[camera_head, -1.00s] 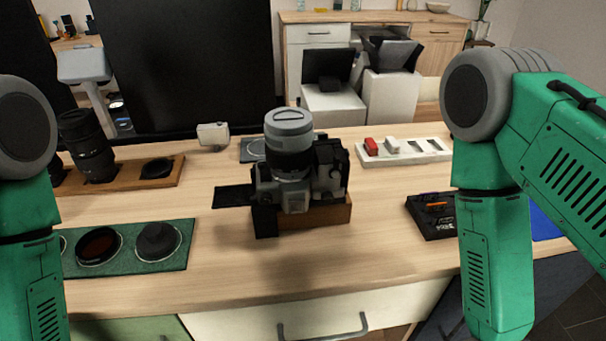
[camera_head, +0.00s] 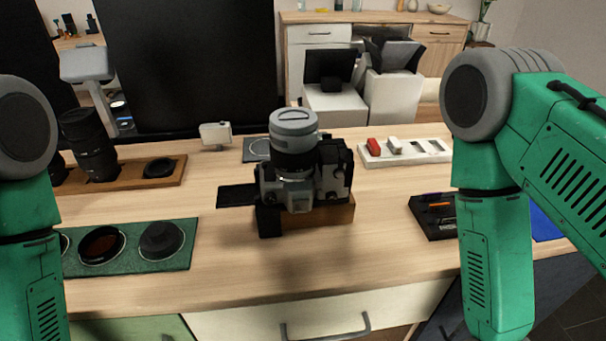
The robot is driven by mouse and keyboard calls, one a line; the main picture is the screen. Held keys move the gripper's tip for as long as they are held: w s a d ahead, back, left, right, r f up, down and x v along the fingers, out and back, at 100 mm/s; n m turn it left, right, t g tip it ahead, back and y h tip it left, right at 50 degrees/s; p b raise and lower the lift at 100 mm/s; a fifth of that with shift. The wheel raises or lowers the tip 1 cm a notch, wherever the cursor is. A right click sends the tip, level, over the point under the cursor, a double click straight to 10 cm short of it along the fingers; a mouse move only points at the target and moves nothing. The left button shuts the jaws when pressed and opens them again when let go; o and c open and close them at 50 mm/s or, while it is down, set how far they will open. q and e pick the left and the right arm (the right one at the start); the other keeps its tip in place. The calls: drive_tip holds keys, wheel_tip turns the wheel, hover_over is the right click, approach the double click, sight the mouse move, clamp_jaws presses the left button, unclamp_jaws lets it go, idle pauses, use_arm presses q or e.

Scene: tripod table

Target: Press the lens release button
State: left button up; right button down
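A grey and black camera (camera_head: 333,180) sits on a wooden block (camera_head: 330,214) in the middle of the table. Its grey lens (camera_head: 294,148) is mounted and points upward, with a cap on top. The lens release button is too small to make out. My two green arms hang down at the left and right edges of the picture. Both grippers are below the frame, so neither shows, and nothing of mine touches the camera.
A green mat (camera_head: 140,258) with round filters lies front left. A wooden tray (camera_head: 128,180) with black lenses stands behind it. A white tray (camera_head: 405,158) is at back right, a black box (camera_head: 432,222) at right. The table front centre is clear.

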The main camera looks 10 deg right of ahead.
use_arm(q)
drive_tip(key=shift+d, duration=0.1)
clamp_jaws()
idle(1.2)
